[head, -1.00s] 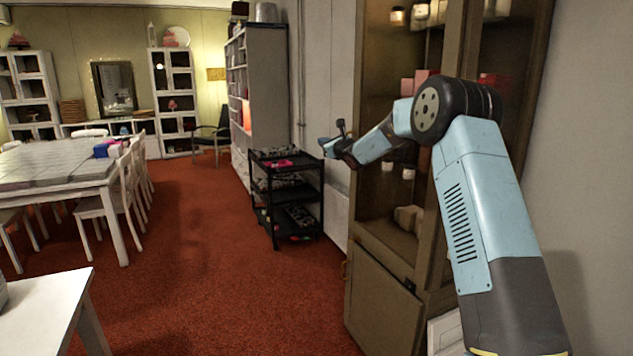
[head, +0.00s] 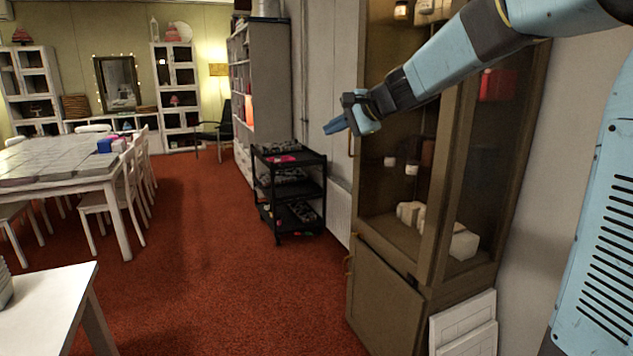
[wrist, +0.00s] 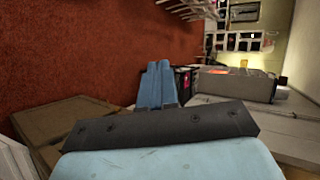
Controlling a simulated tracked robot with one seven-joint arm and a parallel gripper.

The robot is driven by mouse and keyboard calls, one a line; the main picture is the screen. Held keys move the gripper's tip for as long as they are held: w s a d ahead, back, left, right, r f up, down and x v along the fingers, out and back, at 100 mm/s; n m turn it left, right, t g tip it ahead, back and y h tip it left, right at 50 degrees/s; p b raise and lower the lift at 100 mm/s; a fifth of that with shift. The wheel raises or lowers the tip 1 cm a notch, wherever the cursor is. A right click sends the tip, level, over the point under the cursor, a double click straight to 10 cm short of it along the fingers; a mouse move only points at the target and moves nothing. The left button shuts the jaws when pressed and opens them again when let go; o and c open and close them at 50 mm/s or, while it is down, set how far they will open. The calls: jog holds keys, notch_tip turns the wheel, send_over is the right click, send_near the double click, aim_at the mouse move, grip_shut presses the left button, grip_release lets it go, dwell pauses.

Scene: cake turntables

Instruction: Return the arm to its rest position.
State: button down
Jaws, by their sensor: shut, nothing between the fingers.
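My arm comes in from the right edge of the head view and stretches left across the front of the glass-fronted brown cabinet (head: 385,285). My gripper (head: 334,126) is at its left end, in the air beside the cabinet's left edge and above the black cart. The gripper is shut and empty. In the wrist view its blue fingers (wrist: 157,75) lie together side by side, pointing toward the far end of the room.
A black cart (head: 290,192) stands left of the cabinet, before a tall grey shelf (head: 265,95). White panels (head: 465,325) lean at the cabinet's foot. A white table corner (head: 45,305) is at lower left, a long table (head: 60,165) with chairs beyond. The red floor between is clear.

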jog(key=s+d+f+n+h, duration=0.2)
jog(key=s+d, duration=0.4)
jog(key=s, duration=0.5)
jog(key=s+d+f+n+g+h, duration=0.1)
jog(key=s+d+f+n+h, duration=0.2)
jog(key=s, duration=0.8)
jog(key=s+d+f+n+g+h, duration=0.1)
jog(key=s+d+f+n+h, duration=0.2)
jog(key=s+d+f, duration=0.3)
jog(key=s+d+h, duration=0.1)
jog(key=s+d, duration=0.3)
jog(key=s, duration=0.1)
jog(key=shift+s+f+h, duration=0.15)
jog(key=shift+f+h, duration=0.05)
jog(key=shift+h, duration=0.1)
jog(key=c, duration=1.8)
grip_release()
jog(key=shift+d, duration=0.1)
